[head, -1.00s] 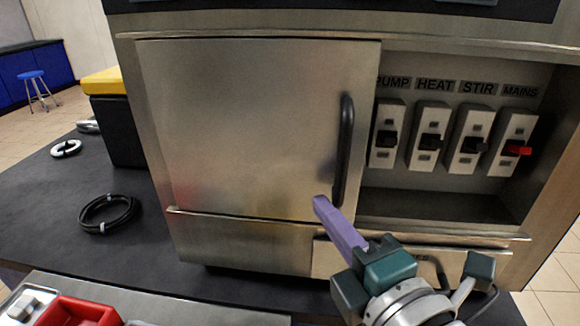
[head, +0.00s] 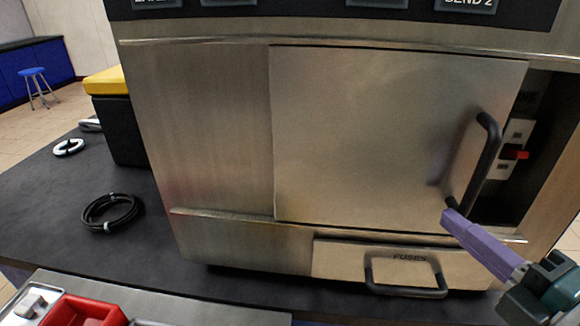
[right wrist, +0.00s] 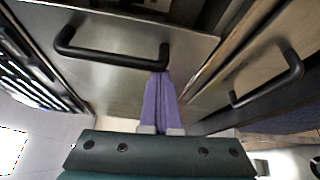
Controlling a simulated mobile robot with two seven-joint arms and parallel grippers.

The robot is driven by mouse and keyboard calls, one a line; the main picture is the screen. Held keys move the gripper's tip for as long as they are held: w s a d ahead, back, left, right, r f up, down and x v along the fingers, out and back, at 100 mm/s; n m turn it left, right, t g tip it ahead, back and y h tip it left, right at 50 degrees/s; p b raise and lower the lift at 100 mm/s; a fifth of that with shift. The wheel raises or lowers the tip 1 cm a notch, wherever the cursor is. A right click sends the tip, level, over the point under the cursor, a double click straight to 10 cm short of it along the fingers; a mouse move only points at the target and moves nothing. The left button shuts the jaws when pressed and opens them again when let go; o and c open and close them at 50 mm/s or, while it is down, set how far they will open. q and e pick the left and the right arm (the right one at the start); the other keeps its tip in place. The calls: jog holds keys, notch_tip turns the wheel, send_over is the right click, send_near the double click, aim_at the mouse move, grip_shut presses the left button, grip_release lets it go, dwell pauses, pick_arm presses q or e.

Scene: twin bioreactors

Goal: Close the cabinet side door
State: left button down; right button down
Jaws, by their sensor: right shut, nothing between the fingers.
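The cabinet side door (head: 370,140) is a flat steel panel with a black bar handle (head: 485,155) near its right edge. It covers most of the switch recess (head: 513,195); a gap remains at the right, where one switch with a red lever (head: 514,155) shows. My right gripper (head: 448,216) is shut and empty, its purple fingers by the lower end of the handle. In the right wrist view, the fingertips (right wrist: 160,76) are close against the handle (right wrist: 112,55); I cannot tell whether they touch. My left gripper is out of view.
Below the door is a drawer marked FUSES (head: 340,260) with a black handle (head: 405,290). A coiled black cable (head: 110,212) and a white ring (head: 68,147) lie on the dark bench at the left. A red tray (head: 85,312) is at the front left.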

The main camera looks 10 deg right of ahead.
jog(key=s+d+b, duration=0.1)
jog(key=s+d, duration=0.2)
jog(key=d, duration=0.7)
jog(key=shift+s+d+b, duration=0.15)
jog(key=shift+d+b, duration=0.1)
jog(key=shift+b, duration=0.15)
jog(key=shift+a+f, duration=0.1)
